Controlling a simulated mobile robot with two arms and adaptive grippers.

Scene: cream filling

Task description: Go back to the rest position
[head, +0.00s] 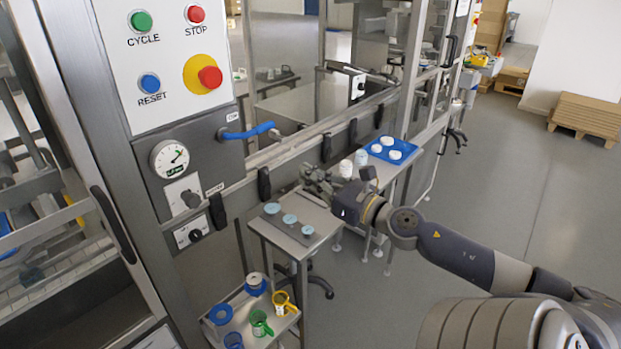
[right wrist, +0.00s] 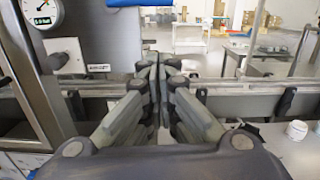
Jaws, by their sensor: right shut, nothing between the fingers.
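My right gripper (head: 318,184) is in the middle of the head view, over the small metal side table beside the machine. Its arm comes in from the lower right. In the right wrist view the right gripper (right wrist: 163,66) has its fingers together with nothing between them. It points at the machine's front rail (right wrist: 225,98). The left gripper is not in view.
The machine's control panel (head: 165,60) stands at the left. The side table (head: 327,222) holds several small discs; a lower shelf holds coloured cups. A blue tray (head: 378,151) with white jars lies behind my gripper. Open floor (head: 480,190) is at right.

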